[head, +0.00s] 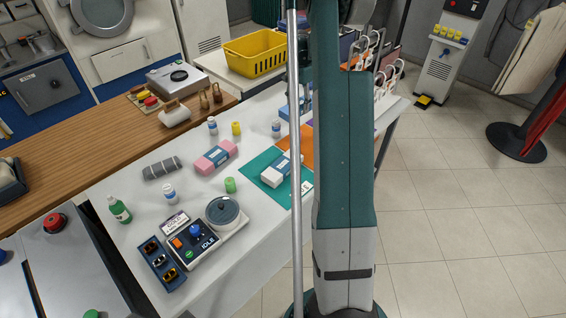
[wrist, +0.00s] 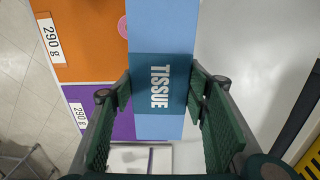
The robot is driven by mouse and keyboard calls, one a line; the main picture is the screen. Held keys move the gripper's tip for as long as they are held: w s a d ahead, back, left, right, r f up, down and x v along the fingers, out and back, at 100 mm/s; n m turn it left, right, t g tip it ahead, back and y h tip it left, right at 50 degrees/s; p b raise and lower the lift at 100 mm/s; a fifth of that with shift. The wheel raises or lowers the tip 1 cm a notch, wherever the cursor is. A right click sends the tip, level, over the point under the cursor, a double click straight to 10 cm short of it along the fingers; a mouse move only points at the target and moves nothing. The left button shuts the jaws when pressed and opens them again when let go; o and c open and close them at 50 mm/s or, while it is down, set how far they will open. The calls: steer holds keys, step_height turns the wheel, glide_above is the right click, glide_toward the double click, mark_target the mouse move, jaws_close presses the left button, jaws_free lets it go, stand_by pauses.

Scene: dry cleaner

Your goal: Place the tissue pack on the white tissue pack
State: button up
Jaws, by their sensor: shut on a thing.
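A blue tissue pack (wrist: 162,40) with "TISSUE" printed across its darker band fills the middle of the wrist view. My gripper (wrist: 160,90) is shut on it, with one green finger along each side. In the head view my arm hides most of the gripper; a small blue patch (head: 285,110) by the pole looks like part of the held pack. The white tissue pack (head: 277,175) lies flat on the teal mat (head: 259,162) in the head view, left of my arm, with nothing seen on top of it.
An orange mat (wrist: 85,45) and a purple mat (wrist: 122,127) lie beneath the held pack. A yellow basket (head: 256,52) stands behind.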

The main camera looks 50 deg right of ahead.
steer(key=s+a+r+p, duration=0.2)
steer(key=s+a, duration=0.3)
steer(key=a, duration=0.6)
steer(key=p, duration=0.2)
glide_above(283, 165)
steer(key=shift+w+r+n, duration=0.15)
steer(key=shift+r+n, duration=0.15)
steer(key=shift+f, duration=0.1)
steer(key=shift+f, duration=2.85)
steer(key=shift+f, duration=2.05)
steer(key=shift+f, duration=0.15)
steer(key=o, duration=0.9)
